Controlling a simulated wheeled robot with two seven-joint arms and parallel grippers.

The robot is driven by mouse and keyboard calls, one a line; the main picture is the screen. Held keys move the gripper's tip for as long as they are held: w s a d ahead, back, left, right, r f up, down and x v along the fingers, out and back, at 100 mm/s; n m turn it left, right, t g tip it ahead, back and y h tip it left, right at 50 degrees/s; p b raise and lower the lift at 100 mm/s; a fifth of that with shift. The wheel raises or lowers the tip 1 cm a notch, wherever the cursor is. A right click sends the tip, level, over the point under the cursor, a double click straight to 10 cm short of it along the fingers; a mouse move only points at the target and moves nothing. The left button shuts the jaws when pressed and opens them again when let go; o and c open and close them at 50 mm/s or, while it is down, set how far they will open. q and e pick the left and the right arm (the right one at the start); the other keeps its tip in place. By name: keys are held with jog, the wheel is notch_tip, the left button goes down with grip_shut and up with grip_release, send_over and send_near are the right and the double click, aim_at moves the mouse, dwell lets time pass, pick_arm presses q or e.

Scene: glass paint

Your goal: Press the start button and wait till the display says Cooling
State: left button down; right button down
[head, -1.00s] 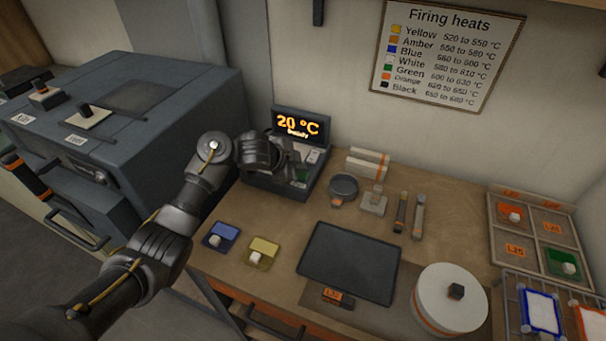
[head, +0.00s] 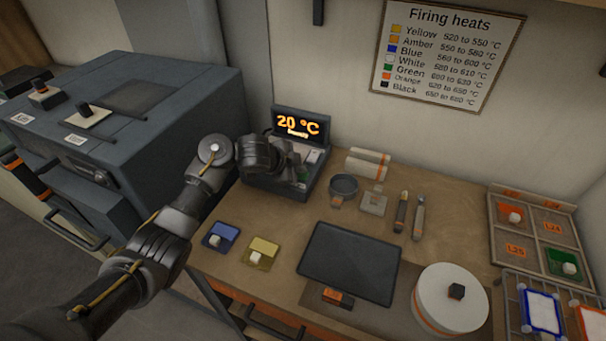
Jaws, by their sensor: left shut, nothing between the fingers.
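The control box (head: 286,197) stands on the bench against the wall, beside the kiln. Its display (head: 299,125) shows "20 °C" in orange with a smaller word below that looks like "Ready". My left gripper (head: 297,178) is over the box's sloping front, pointing down at it, and is shut and empty. A bit of green (head: 303,173) on the panel shows beside the fingers, likely a button. The gripper hides most of the panel, so I cannot tell whether the fingertips touch it. My right gripper is not in view.
The grey kiln (head: 160,100) stands left of the bench, close to my left arm. Blue (head: 222,235) and yellow (head: 262,252) trays, a dark mat (head: 350,262), a white round pot (head: 450,300) and tools lie on the bench. A firing heats chart (head: 446,55) hangs behind.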

aim_at(299, 176)
pick_arm(q)
jog(key=shift+f, duration=0.45)
dwell(0.6)
jog(key=shift+r, duration=0.1)
jog(key=shift+r+p, duration=0.8)
jog(key=shift+p, duration=0.05)
jog(key=shift+r, duration=0.2)
notch_tip(299, 176, up, 5)
jog(key=p, duration=0.5)
jog(key=shift+f, duration=0.15)
